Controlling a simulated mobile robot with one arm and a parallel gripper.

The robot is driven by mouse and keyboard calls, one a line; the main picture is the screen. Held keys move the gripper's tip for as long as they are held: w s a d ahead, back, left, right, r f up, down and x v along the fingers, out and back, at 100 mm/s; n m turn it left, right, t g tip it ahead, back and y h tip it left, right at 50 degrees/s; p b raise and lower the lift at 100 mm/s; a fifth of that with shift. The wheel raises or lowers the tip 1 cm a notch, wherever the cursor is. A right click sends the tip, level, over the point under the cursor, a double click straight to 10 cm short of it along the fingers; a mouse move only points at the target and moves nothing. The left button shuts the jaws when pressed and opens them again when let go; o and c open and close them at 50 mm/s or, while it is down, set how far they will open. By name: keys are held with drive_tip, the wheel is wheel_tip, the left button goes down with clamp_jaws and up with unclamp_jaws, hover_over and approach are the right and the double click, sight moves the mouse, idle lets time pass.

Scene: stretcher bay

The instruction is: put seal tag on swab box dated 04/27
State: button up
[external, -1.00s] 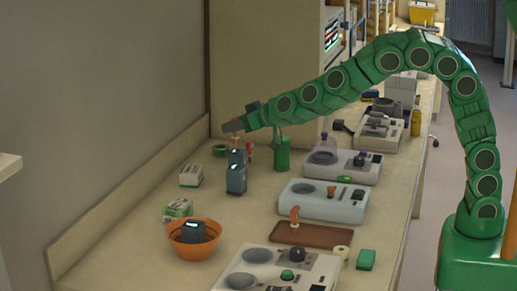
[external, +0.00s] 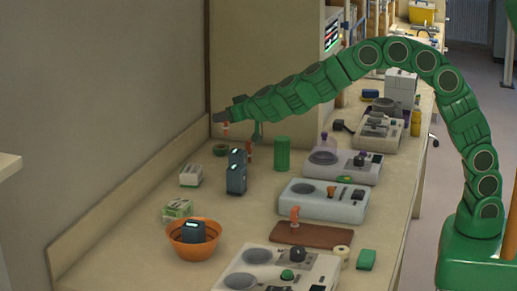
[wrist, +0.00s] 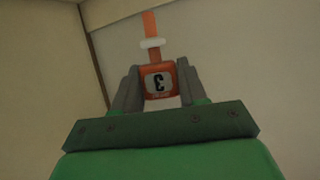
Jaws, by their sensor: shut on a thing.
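My gripper (external: 221,118) is up near the back corner of the counter. It is shut on an orange seal tag (wrist: 160,80) with a pale label marked with a figure like a 3. The tag's orange strap with a white collar points away from the jaws in the wrist view. In the external view a small bit of the tag (external: 226,129) shows below the jaws. Two small white-and-green boxes, one farther (external: 190,176) and one nearer (external: 178,209), stand at the counter's left, apart from my gripper. Their dates are too small to read.
Dark handheld devices (external: 236,180) stand mid-counter. An orange bowl (external: 193,249) holds another. A green cylinder (external: 282,153), green tape roll (external: 220,150), brown board (external: 325,236) and grey consoles (external: 323,204) stand around. The left wall borders the counter.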

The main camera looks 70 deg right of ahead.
drive_tip(key=shift+w+f, duration=1.6)
drive_tip(key=shift+w, duration=0.45)
drive_tip(key=shift+w+f, duration=1.55)
drive_tip(key=shift+w, duration=0.45)
drive_tip(key=shift+w+f, duration=1.6)
drive_tip(key=shift+w, duration=0.45)
drive_tip(key=shift+a+f, duration=0.1)
drive_tip(key=shift+f, duration=1.4)
drive_tip(key=shift+f, duration=0.1)
drive_tip(key=o, duration=1)
drive_tip(key=shift+s+r, duration=0.1)
drive_tip(key=shift+r, duration=0.1)
drive_tip(key=shift+s+a+r, duration=0.25)
drive_tip(key=shift+s, duration=0.25)
drive_tip(key=v, duration=1)
drive_tip(key=shift+s+r, duration=0.15)
drive_tip(key=shift+s, duration=0.1)
